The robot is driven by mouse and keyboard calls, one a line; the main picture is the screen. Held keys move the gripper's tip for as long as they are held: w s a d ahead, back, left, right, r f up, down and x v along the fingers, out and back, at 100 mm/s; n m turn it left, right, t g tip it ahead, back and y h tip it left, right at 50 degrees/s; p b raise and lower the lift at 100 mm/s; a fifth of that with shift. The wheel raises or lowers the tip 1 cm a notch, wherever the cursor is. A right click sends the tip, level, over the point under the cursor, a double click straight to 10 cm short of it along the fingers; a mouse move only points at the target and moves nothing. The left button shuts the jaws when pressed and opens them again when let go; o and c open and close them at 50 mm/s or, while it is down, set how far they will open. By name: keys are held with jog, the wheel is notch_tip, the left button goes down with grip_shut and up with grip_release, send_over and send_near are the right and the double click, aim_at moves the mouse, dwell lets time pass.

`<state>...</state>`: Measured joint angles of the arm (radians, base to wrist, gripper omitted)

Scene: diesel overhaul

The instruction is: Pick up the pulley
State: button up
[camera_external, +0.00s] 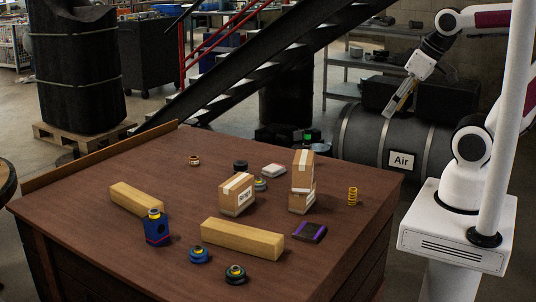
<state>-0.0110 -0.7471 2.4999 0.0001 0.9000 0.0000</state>
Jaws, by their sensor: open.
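Several small round, wheel-like parts lie on the brown table, and I cannot tell for certain which one is the pulley. A blue round part (199,256) lies near the front edge, with a dark round part with a greenish centre (235,274) to its right. A black round part (240,165) lies further back, and a grey-green one (260,185) sits partly behind a cardboard box. My gripper (395,107) is open and empty, high at the right, past the table's right edge and far from all these parts.
The table (110,175) also holds cardboard boxes (236,195) (302,182), two wooden beams (242,240) (138,199), a blue block-like part (157,228), a yellow spring (352,196) and a purple-black item (309,231). A black air tank (365,140) stands behind.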

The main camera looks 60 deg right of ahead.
jog(key=f, duration=0.1)
jog(key=n+g+y, duration=0.4)
jog(key=n+g, duration=0.3)
jog(key=n, duration=0.8)
send_near(236, 275)
jog(key=s+d+f, duration=0.1)
jog(key=s, duration=0.1)
jog(key=s+d+f, duration=0.1)
jog(key=d, duration=0.1)
jog(key=shift+s+d+f, duration=0.1)
jog(key=shift+s+f, duration=0.2)
jog(key=shift+s, duration=0.1)
jog(key=shift+w+a+r+n+t+y, duration=0.15)
jog(key=shift+w+a+r+n, duration=0.15)
jog(key=shift+w+n, duration=0.3)
jog(key=shift+w+a+r+n+t+y, duration=0.1)
jog(key=shift+w+a+r+n+t, duration=0.1)
jog(key=shift+w+a+n, duration=0.3)
jog(key=shift+w+a+r+n+t+y, duration=0.15)
jog(key=shift+w+a+r+n, duration=0.1)
jog(key=shift+w+n, duration=0.45)
jog(key=shift+s, duration=0.1)
jog(key=shift+x, duration=1.15)
jog(key=shift+f, duration=0.2)
